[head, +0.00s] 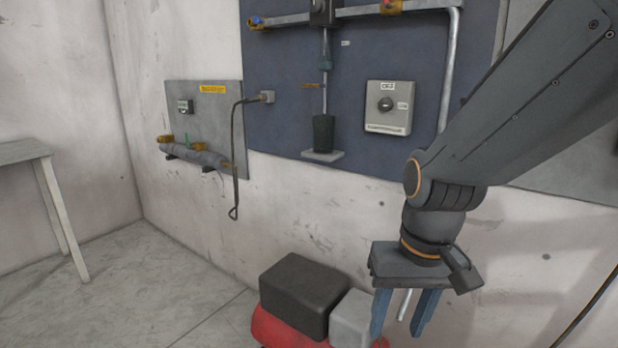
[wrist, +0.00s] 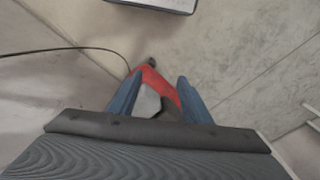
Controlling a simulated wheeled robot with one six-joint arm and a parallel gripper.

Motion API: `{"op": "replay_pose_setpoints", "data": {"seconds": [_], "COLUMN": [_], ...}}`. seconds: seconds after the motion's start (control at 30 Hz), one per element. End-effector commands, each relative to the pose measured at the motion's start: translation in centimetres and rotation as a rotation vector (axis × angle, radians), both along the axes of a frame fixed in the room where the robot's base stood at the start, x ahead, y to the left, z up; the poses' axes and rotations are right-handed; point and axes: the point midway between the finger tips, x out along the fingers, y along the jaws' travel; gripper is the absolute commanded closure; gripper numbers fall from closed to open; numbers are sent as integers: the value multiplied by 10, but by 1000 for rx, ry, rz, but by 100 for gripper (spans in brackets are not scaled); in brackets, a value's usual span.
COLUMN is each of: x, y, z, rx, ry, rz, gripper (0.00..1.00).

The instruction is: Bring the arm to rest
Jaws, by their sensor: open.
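My gripper (head: 404,312) hangs at the lower right of the head view, pointing down, with its two blue fingers apart and nothing seen between them. My dark grey arm reaches in from the upper right. In the wrist view the gripper (wrist: 158,98) also shows its blue fingers spread, with the red base (wrist: 152,76) beyond and below them. In the head view the fingers overlap the light grey block (head: 351,316) and the red base (head: 285,330). I cannot tell the exact gap between them.
A black block (head: 303,294) sits on the red base. A blue wall panel (head: 290,90) carries pipes, valves and a grey switch box (head: 388,108). A smaller grey panel (head: 205,120) has a horizontal pipe and a hanging cable (head: 235,160). A table (head: 25,152) stands left; floor between is clear.

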Motion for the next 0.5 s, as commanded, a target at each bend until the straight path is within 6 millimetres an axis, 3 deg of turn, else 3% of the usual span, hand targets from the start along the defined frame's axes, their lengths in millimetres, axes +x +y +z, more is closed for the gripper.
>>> {"op": "replay_pose_setpoints", "data": {"seconds": [0.03,0.1,0.5], "x": [-17,-33,-34], "y": [-8,-15,-33], "z": [-2,-1,37], "rx": [-21,-42,-54], "ry": [41,84,82], "rz": [31,62,10], "gripper": [55,55,55]}}
